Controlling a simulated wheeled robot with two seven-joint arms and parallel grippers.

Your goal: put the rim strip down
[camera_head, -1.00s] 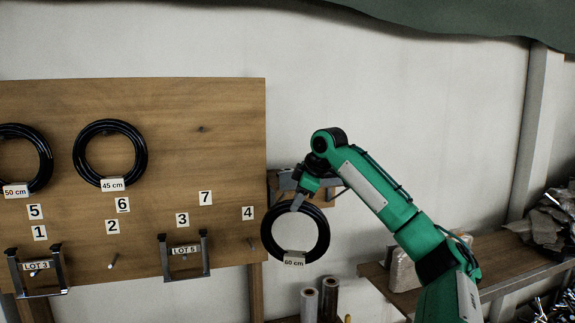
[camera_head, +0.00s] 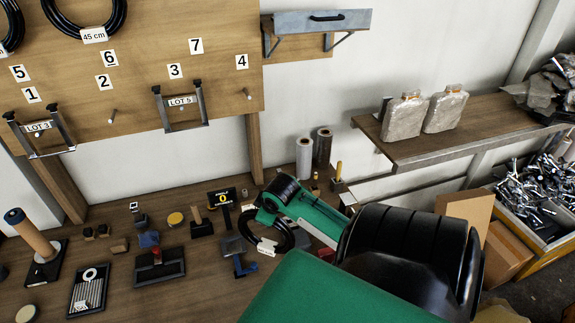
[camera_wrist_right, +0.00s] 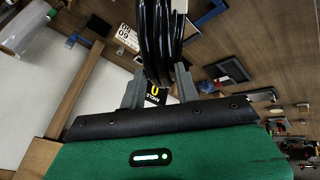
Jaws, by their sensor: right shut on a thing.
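The rim strip (camera_head: 288,239) is a black coil with a white label, low over the workbench (camera_head: 190,290) in the head view. My green right arm comes in from the lower right and partly hides it. In the right wrist view the coil's black strands (camera_wrist_right: 158,40) pass between the grey fingers of my right gripper (camera_wrist_right: 158,82), which is shut on them. I cannot tell whether the coil touches the bench. My left gripper is not in view.
Two rolls (camera_head: 304,158) stand behind. The pegboard (camera_head: 140,60) holds other coils and brackets. A shelf (camera_head: 470,125) carries wrapped bags.

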